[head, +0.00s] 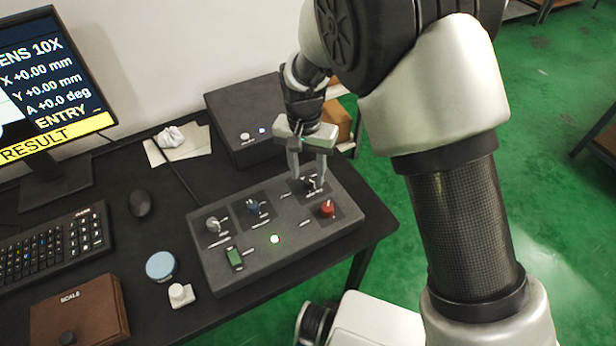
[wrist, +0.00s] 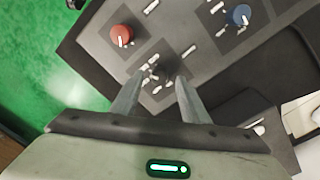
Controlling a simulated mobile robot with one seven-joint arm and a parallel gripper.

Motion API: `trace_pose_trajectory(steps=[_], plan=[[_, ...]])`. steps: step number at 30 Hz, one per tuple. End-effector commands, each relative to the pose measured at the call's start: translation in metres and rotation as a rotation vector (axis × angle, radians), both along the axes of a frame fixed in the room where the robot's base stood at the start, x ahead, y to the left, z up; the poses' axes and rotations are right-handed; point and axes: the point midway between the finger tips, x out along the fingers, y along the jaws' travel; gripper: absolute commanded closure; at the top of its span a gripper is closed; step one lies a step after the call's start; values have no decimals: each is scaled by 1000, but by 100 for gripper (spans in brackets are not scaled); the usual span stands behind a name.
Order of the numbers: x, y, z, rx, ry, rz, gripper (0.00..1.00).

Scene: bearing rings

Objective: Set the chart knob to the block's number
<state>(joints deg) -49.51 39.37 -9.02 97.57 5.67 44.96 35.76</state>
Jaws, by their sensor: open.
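The grey control panel (head: 290,248) lies on the dark table and carries several knobs. A dark knob (wrist: 158,70) with a pale pointer sits at its back right, largely hidden by the fingers in the head view. My gripper (head: 308,181) is open above this knob, and in the wrist view its fingertips (wrist: 160,76) stand on either side of it. I cannot tell whether they touch it. Other knobs are grey (head: 213,224), blue (head: 252,207) and red (head: 327,208). The labels are too small to read, so I cannot tell which is the chart knob. No block number is readable.
A green switch (head: 234,258) and a lit green lamp (head: 275,239) are on the panel. A black box (head: 245,108) stands behind it. A white piece (head: 181,295), a blue disc (head: 160,266) and a brown case (head: 85,312) lie left, near the keyboard (head: 55,245).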

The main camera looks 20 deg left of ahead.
Motion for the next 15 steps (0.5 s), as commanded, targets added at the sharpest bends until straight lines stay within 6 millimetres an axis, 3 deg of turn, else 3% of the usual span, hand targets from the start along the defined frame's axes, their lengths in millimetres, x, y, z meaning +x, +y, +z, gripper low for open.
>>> trace_pose_trajectory(steps=[6, 14, 15], plan=[[0, -1, -17, 0, 1, -1, 59], [0, -1, -18, 0, 0, -1, 59], [0, -1, -18, 0, 0, -1, 62]])
